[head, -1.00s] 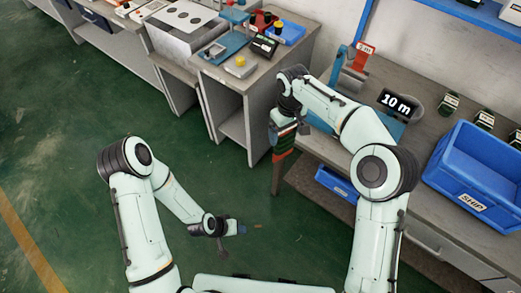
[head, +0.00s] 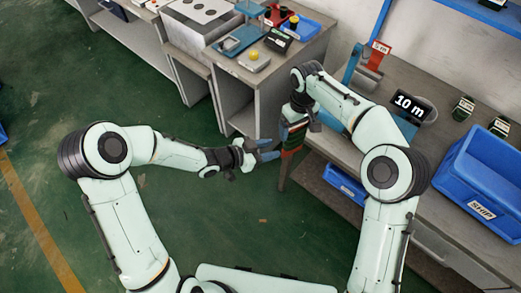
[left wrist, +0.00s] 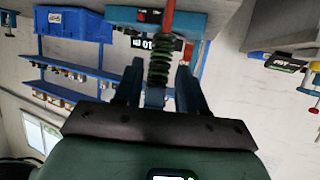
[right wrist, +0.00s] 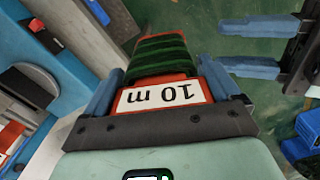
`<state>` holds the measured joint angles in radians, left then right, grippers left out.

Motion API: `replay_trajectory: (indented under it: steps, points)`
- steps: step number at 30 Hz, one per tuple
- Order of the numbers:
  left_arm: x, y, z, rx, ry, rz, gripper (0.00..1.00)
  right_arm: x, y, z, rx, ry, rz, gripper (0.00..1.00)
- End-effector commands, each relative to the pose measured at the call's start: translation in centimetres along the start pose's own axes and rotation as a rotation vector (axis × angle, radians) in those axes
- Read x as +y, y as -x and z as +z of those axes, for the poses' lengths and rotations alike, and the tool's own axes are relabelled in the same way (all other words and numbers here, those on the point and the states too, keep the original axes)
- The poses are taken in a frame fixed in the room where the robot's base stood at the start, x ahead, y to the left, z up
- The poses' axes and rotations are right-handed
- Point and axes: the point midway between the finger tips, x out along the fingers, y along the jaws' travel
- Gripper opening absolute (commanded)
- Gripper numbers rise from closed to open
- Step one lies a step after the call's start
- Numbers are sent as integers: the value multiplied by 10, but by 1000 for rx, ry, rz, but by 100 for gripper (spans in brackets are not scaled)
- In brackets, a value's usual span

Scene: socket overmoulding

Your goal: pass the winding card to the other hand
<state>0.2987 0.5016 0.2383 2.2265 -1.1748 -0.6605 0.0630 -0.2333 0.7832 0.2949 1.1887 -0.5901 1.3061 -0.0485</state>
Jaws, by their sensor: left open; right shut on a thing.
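The winding card is red with dark green wire wound round it and a "10 m" label. It shows in the head view (head: 292,138), the left wrist view (left wrist: 160,62) and the right wrist view (right wrist: 161,56). My right gripper (head: 295,115) is shut on its labelled end, and the wound part sticks out beyond the fingers (right wrist: 160,88). My left gripper (head: 270,150) is open beside the card. In the left wrist view the card appears edge-on, in line with the gap between the open fingers (left wrist: 158,85). I see no left finger clearly touching it.
The workbench (head: 335,205) at the right carries a "10 m" display (head: 409,106), a blue stand with a red piece (head: 377,55) and a blue SHIP bin (head: 485,170). Another bench (head: 285,65) with tools stands behind. Green floor (head: 190,220) is open below my left arm.

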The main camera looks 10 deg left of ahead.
Motion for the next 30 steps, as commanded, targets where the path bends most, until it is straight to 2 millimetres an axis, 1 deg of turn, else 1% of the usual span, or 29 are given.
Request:
replay_trajectory:
  steps: [1, 6, 12, 18, 27, 29, 30]
  points:
    - [1, -11, 0, 1, 0, 5, 40, 0, 1, 0, 2, 0, 0, 23]
    - [1, -45, 0, 0, 1, 4, 40, 0, 1, 0, 2, 0, 0, 23]
    - [0, -75, 1, -2, 1, 1, 40, 0, 1, 0, 2, 0, 0, 23]
    - [0, -88, 1, -1, 2, 0, 40, 0, 1, 0, 2, 0, 0, 23]
    - [0, -90, 1, -2, 2, -1, 40, 0, 1, 0, 2, 0, 0, 23]
    - [0, -90, 1, -2, 2, -1, 21, 0, 1, 0, 2, 0, 0, 23]
    - [0, -90, 1, -2, 2, -1, 8, 0, 1, 0, 2, 0, 0, 23]
